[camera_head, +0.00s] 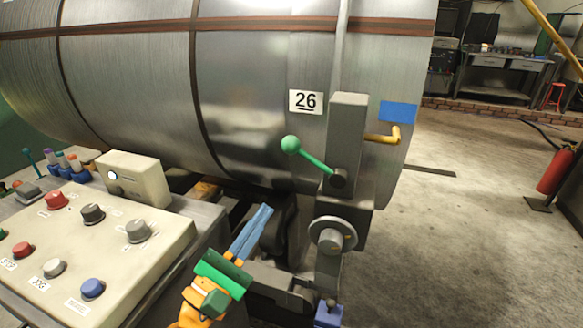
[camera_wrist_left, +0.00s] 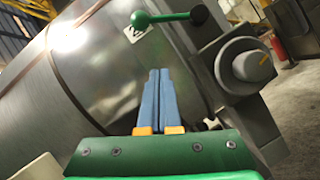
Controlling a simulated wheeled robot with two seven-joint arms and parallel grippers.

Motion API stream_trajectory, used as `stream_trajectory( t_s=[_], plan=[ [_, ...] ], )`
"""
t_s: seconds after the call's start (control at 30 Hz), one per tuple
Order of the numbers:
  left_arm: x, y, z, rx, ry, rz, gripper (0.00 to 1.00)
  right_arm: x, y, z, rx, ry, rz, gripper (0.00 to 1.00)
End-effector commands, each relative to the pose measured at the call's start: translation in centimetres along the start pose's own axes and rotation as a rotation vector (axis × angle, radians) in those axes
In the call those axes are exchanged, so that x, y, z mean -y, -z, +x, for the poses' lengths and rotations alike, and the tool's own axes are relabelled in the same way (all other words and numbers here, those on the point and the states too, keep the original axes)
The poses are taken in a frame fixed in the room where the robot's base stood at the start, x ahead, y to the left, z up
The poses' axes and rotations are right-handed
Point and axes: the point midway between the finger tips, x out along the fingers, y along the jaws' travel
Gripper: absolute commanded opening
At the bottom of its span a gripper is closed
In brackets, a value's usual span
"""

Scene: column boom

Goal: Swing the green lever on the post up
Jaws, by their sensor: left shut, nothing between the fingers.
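The green lever (camera_head: 311,157) with a round ball knob is mounted on the side of the grey post (camera_head: 347,130). It slants from its pivot up and left to the knob. It also shows at the top of the left wrist view (camera_wrist_left: 165,17). My left gripper (camera_head: 266,209) is shut and empty, its blue fingers together, below and left of the lever. The fingers are apart from the lever. In the left wrist view the closed fingers (camera_wrist_left: 154,73) point toward the area under the lever. My right gripper is not in view.
A large metal roll (camera_head: 245,100) fills the space behind the post. A yellow handle (camera_head: 384,137) sticks out right of the post, and a round grey hub (camera_head: 331,236) sits below the lever. A button panel (camera_head: 90,240) stands at left.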

Motion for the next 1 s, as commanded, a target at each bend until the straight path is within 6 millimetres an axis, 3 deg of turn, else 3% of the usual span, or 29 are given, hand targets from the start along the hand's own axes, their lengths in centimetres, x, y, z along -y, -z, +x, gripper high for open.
stream_trajectory(
  t_s=[0.13,0.37,0.4,0.6,1.0],
  plan=[
    [-0.2,-0.5,3.5,0.003,0.000,0.000,0.00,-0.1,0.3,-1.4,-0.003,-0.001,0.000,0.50],
    [-0.1,-0.3,8.4,0.003,-0.001,0.001,0.00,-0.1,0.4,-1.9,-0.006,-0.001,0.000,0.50],
    [-0.4,-1.5,8.8,0.000,0.001,-0.001,0.00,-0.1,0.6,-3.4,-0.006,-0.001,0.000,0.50],
    [-0.3,-3.8,9.2,0.000,0.001,0.000,0.00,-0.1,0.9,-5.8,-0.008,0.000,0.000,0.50],
    [0.0,-3.9,9.1,0.000,0.000,0.001,0.00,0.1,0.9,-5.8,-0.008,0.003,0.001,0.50]
  ],
)
